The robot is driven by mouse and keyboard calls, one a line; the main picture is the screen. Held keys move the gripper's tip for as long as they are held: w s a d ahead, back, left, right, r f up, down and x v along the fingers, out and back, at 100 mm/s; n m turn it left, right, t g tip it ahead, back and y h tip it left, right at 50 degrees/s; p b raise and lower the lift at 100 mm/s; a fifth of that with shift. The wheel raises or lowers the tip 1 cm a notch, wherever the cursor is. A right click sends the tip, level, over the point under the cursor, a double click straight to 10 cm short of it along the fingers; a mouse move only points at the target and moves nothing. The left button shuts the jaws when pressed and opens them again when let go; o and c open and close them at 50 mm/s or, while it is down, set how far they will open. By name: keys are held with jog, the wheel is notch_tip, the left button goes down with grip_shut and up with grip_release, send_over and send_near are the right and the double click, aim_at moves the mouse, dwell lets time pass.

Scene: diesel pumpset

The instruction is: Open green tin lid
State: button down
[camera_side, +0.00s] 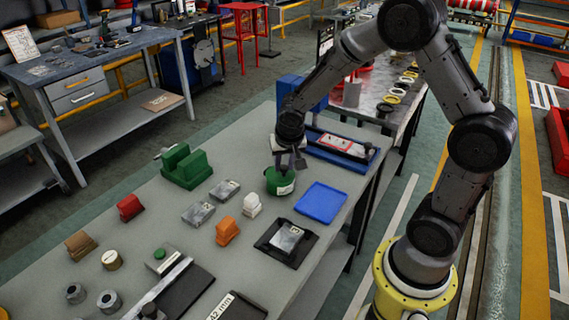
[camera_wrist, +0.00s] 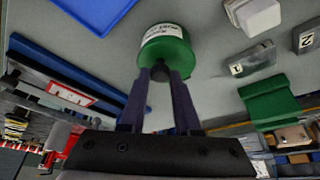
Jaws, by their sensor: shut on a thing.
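The green tin (camera_side: 280,183) stands upright on the grey workbench, with a white label on its side. In the wrist view the green tin (camera_wrist: 166,42) is at top centre, its label facing up in the picture. Its green lid (camera_wrist: 178,56) appears to sit on the tin, with a dark knob (camera_wrist: 160,72) at its middle. My gripper (camera_wrist: 161,76) is shut on the knob, one finger on each side. In the side view my gripper (camera_side: 287,167) comes from above onto the tin and hides part of the lid.
A blue tray (camera_side: 320,202) lies right of the tin, and a blue rack (camera_side: 340,150) stands behind it. A green block (camera_side: 187,170) is to the left. A white block (camera_side: 252,205), grey numbered blocks (camera_side: 198,214) and an orange block (camera_side: 227,231) are in front.

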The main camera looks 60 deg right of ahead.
aim_at(273, 172)
jog(key=shift+w+r+g, duration=0.15)
jog(key=shift+g, duration=0.15)
jog(key=shift+w+r+g, duration=0.6)
jog(key=shift+w+g, duration=0.15)
jog(key=shift+g, duration=0.45)
jog(key=w+g, duration=0.1)
jog(key=g, duration=0.1)
jog(key=shift+w+r+n+g, duration=0.3)
jog(key=shift+w+r+n, duration=0.1)
jog(key=w+g, duration=0.2)
jog(key=g, duration=0.1)
jog(key=shift+r, duration=0.2)
jog(key=shift+w+n+g, duration=0.5)
jog(key=shift+w+g, duration=0.6)
jog(key=shift+g, duration=0.6)
jog(key=c, duration=0.6)
grip_release()
